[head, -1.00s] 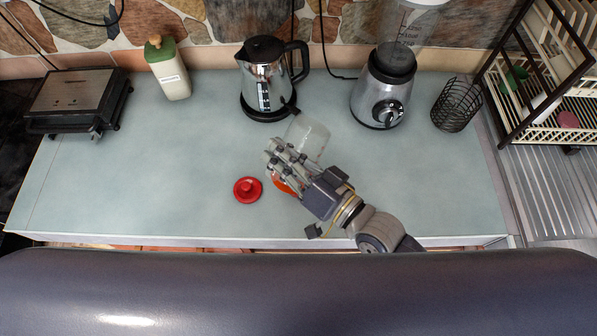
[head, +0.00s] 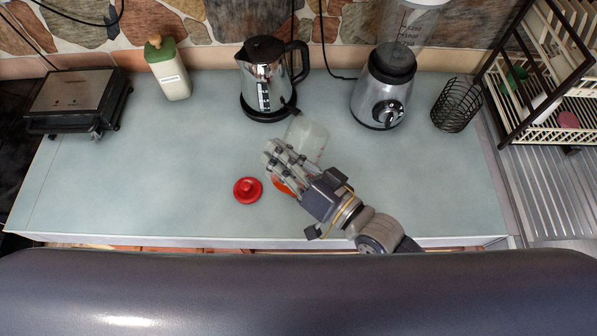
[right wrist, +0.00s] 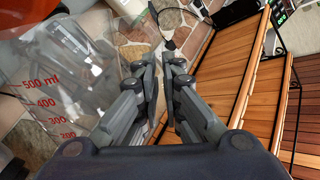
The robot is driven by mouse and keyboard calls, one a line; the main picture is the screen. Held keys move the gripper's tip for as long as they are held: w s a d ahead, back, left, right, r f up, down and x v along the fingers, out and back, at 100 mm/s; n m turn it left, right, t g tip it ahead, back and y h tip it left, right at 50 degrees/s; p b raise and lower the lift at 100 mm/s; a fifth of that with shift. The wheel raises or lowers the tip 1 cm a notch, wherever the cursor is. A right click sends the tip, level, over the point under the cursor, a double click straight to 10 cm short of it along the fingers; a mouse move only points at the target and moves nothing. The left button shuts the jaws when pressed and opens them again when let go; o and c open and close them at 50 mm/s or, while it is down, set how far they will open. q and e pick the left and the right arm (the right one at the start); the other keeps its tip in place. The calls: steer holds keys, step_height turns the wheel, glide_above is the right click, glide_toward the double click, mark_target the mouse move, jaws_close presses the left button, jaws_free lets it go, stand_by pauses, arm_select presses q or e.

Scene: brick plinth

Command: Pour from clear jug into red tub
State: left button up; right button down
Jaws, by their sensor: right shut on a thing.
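The clear jug (head: 310,141) is in my right gripper (head: 273,155), held tilted above the counter. In the right wrist view the jug (right wrist: 70,75) fills the left side, with red measuring marks up to 500 ml. The right gripper's fingers (right wrist: 161,68) are close together, and the grip on the jug is partly hidden. The red tub (head: 282,186) is below the gripper, mostly hidden by its fingers. A red-orange part, likely the tub (right wrist: 25,25), shows at the wrist view's top left. I cannot tell whether anything is flowing. My left gripper is not in view.
A red lid (head: 247,190) lies left of the tub. A kettle (head: 265,80) stands close behind the jug, a blender base (head: 384,90) to the right. A wire holder (head: 455,106) and dish rack (head: 540,125) are farther right. The counter's left middle is clear.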

mark_target(299, 134)
steer(key=w+d+m, duration=0.1)
steer(key=w+d+r+m, duration=0.1)
steer(key=w+d+m, duration=0.1)
steer(key=shift+w+d+r+m, duration=0.1)
steer(key=shift+w+r+m, duration=0.2)
steer(key=shift+w+d+m, duration=0.35)
steer(key=shift+w+m, duration=0.05)
steer(key=shift+w+d+m, duration=0.3)
steer(key=shift+w+m, duration=0.05)
steer(key=shift+m, duration=0.05)
steer(key=w+d+m+b, duration=0.2)
steer(key=w+d+f+m+b, duration=0.1)
steer(key=w+m, duration=0.1)
steer(key=shift+d+f+b, duration=0.15)
steer(key=shift+d+b, duration=0.2)
steer(key=shift+b, duration=0.05)
steer(key=w+d+f+m+b, duration=1.05)
steer(key=f+m+b, duration=0.4)
steer(key=b, duration=0.55)
step_height(299, 134, up, 6)
steer(key=w+m+p, duration=0.2)
steer(key=m+p, duration=0.3)
steer(key=p, duration=0.1)
steer(key=shift+d+r, duration=0.15)
steer(key=shift+d, duration=0.2)
steer(key=shift+w, duration=0.1)
